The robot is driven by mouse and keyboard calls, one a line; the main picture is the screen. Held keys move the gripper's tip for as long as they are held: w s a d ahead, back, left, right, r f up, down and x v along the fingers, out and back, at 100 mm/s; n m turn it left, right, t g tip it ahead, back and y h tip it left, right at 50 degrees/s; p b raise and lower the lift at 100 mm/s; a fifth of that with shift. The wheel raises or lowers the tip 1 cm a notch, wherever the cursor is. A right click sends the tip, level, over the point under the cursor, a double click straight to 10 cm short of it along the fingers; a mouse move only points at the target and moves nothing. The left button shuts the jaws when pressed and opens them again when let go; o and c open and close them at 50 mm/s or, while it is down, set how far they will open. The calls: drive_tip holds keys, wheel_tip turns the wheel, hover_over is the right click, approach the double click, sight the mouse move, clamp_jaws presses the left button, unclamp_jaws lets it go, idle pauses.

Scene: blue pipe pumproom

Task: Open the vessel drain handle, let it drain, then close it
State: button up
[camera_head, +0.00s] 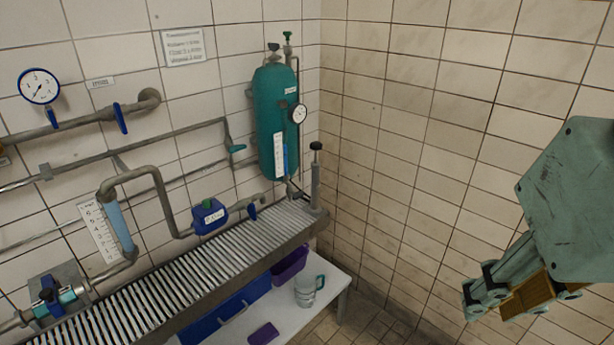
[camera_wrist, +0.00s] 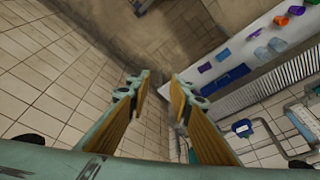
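The vessel (camera_head: 275,120) is a teal upright tank on the tiled back wall, near the corner. It carries a round gauge (camera_head: 299,113) and a white scale (camera_head: 279,156) with a blue column beside it. A small blue lever (camera_head: 252,212) sits on the pipe end left of the vessel's base. I cannot tell for sure which part is the drain handle. My gripper (camera_head: 505,293) is at the far right, well away from the vessel. In the wrist view my gripper (camera_wrist: 158,86) has its yellow-padded fingers apart, with nothing between them.
A slatted metal grate (camera_head: 200,262) runs along the wall below the pipes. A white bench (camera_head: 325,291) below it holds a clear jug (camera_head: 308,290) and purple and blue bins. A blue labelled box (camera_head: 209,216) sits on the pipework. The space before the right wall is free.

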drive_tip(key=w+a+f+m+g+y+p, duration=0.1)
drive_tip(key=w+a+m+g+y, duration=0.3)
drive_tip(key=w+a+m, duration=0.65)
drive_tip(key=w+a+f+m+g+y+p, duration=0.15)
drive_tip(key=w+a+m+y, duration=0.45)
drive_tip(key=w+a, duration=0.9)
drive_tip(key=w+a+f+m+t+y+p, duration=0.1)
drive_tip(key=w+f+m+t+y, duration=0.25)
drive_tip(key=w, duration=0.65)
drive_tip(key=w+a+f+m+y+p, duration=0.15)
drive_tip(key=w+f+m, duration=0.4)
drive_tip(key=w, duration=0.55)
drive_tip(key=w+d+f+m+t, duration=0.3)
drive_tip(key=w+f+m, duration=0.3)
drive_tip(key=f, duration=0.3)
drive_tip(key=w+d+f+m+t+h, duration=0.1)
drive_tip(key=w+d+f+m+t, duration=0.2)
drive_tip(key=w+f+m, duration=0.3)
drive_tip(key=w+d+f+m+t, duration=0.3)
drive_tip(key=w+f+m, duration=0.3)
drive_tip(key=w+f, duration=0.3)
wheel_tip(320, 180, down, 4)
drive_tip(key=shift+f+t+h+p, duration=0.2)
drive_tip(key=shift+t+h+p, duration=0.1)
drive_tip(key=shift+t+p, duration=0.2)
drive_tip(key=shift+w, duration=0.1)
